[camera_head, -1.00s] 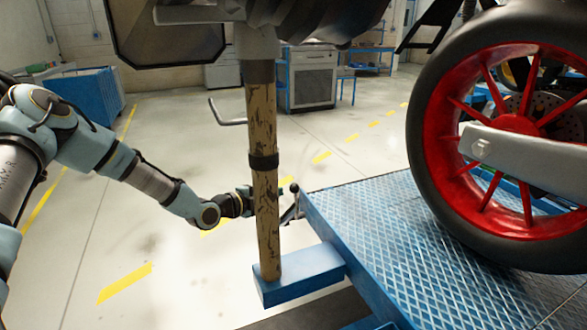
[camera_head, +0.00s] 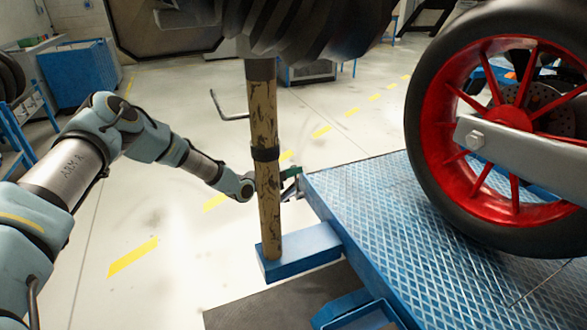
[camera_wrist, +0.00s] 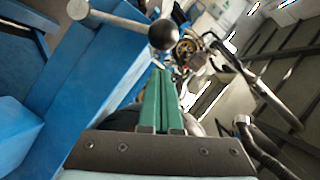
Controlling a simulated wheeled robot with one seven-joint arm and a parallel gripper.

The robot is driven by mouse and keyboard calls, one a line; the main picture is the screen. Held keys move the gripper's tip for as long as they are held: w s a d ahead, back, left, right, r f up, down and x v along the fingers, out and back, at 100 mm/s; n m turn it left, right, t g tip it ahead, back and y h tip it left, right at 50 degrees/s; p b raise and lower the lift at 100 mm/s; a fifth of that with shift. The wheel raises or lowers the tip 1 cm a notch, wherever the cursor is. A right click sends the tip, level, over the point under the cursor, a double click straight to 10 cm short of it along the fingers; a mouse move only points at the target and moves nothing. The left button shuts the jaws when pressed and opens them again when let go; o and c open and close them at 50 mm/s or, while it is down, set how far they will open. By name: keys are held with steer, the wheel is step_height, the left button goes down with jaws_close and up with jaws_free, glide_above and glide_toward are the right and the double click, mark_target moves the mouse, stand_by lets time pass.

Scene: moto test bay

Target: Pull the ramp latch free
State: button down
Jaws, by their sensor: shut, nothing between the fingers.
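The ramp latch shows in the wrist view as a pale metal rod ending in a black ball knob (camera_wrist: 163,34), beside blue metalwork. My gripper (camera_wrist: 162,72) has green fingers pressed together with nothing between them. The knob appears just past the fingertips; I cannot tell whether they touch. The latch is hard to make out there.
The worn post (camera_head: 265,120) stands on a blue foot (camera_head: 302,252) in front of my gripper. A motorcycle wheel (camera_head: 427,150) with a red rim rests on the platform at right. A blue bin (camera_head: 77,75) stands at back left. The floor to the left is mostly clear.

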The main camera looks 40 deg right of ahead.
steer(key=shift+w+d+f, duration=0.2)
steer(key=shift+w+f, duration=0.25)
steer(key=shift+w, duration=0.1)
steer(key=shift+w+d+n+b, duration=0.1)
steer(key=shift+w+n+b, duration=0.25)
steer(key=shift+b, duration=0.2)
